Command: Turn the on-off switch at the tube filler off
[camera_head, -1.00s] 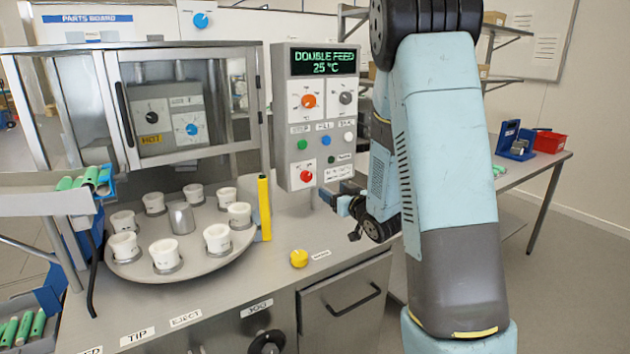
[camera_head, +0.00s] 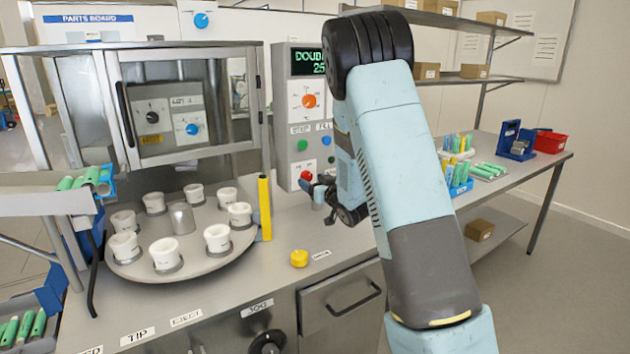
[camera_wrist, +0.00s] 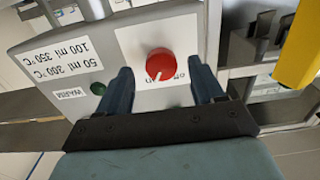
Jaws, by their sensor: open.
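The on-off switch is a red round knob (camera_head: 306,176) low on the front of the grey control panel (camera_head: 284,120). In the wrist view the red knob (camera_wrist: 160,62) sits on a white plate with ON/OFF lettering seen upside down. A pale pointer mark on it points toward the picture's bottom. My gripper (camera_head: 314,188) is at the panel's lower right, close to the knob. In the wrist view my gripper (camera_wrist: 161,72) is open, with one dark finger on each side of the knob. Whether the fingers touch it I cannot tell.
A yellow upright bar (camera_head: 265,208) stands left of the panel and shows at right in the wrist view (camera_wrist: 300,45). A round turntable (camera_head: 215,262) with several white cups is further left. A yellow button (camera_head: 299,258) sits on the counter. A green button (camera_wrist: 98,88) is beside the knob.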

